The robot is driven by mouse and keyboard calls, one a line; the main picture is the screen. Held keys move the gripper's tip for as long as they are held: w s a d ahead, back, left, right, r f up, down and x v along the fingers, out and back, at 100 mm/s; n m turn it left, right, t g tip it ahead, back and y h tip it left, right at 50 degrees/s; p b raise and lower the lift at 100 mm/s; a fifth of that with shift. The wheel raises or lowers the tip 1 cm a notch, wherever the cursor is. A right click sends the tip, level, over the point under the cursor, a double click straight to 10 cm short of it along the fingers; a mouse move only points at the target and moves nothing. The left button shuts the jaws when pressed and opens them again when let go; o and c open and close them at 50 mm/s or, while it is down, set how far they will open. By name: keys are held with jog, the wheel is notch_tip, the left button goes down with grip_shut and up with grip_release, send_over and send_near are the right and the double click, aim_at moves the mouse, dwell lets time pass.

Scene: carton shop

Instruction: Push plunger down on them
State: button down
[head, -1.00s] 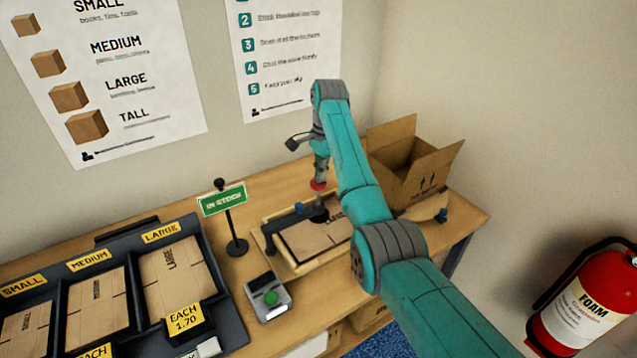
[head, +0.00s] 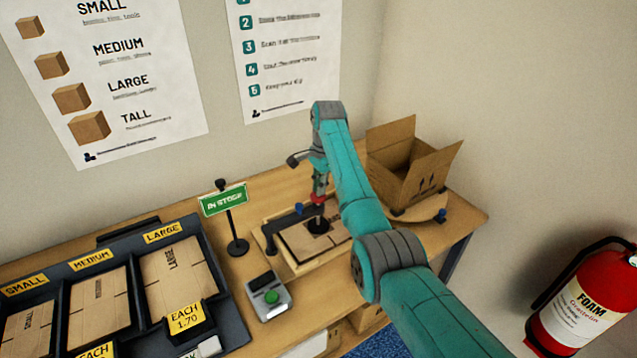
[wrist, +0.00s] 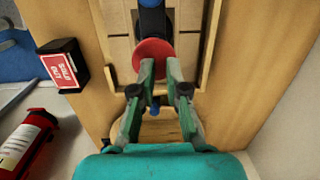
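A press with a red plunger knob (head: 317,198) and a black round foot (head: 318,226) stands over a flat brown carton (head: 298,241) in a wooden tray (head: 290,268). The foot appears down on or very close to the carton. In the wrist view the red knob (wrist: 150,52) lies right at my fingertips. My gripper (wrist: 161,68) has its fingers close together with a narrow gap between them. The tips overlap the knob's near edge; it looks touched from above rather than clasped. My gripper (head: 319,190) partly hides the plunger in the head view.
An open carton box (head: 405,175) stands right of the press. A green "IN STOCK" sign (head: 223,199) and a card device with a green button (head: 267,295) stand left. A black rack (head: 140,322) holds flat cartons. A red extinguisher (head: 590,310) is right.

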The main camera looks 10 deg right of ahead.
aim_at(321, 198)
jog(key=f, duration=0.1)
jog(key=s+f, duration=0.1)
jog(key=f, duration=0.1)
jog(key=shift+d+f+g, duration=0.15)
jog(key=shift+f+g, duration=0.15)
jog(key=c, duration=1.4)
grip_release()
jog(key=shift+w+d+f, duration=0.1)
jog(key=shift+w+f, duration=0.1)
jog(key=shift+f, duration=0.05)
jog(key=shift+w+d+r, duration=0.1)
jog(key=shift+d+r, duration=0.05)
jog(key=shift+d, duration=0.2)
jog(key=c, duration=0.5)
jog(key=shift+w+d+r, duration=0.2)
jog(key=shift+d+r, duration=0.1)
jog(key=shift+d, duration=0.25)
jog(key=shift+w+d+r, duration=0.2)
jog(key=shift+d+r, duration=0.05)
jog(key=shift+d, duration=0.25)
jog(key=shift+a, duration=0.1)
grip_shut()
jog(key=shift+r, duration=0.1)
notch_tip(321, 198, up, 12)
jog(key=d, duration=0.1)
jog(key=shift+w, duration=0.2)
jog(key=shift+d, duration=0.1)
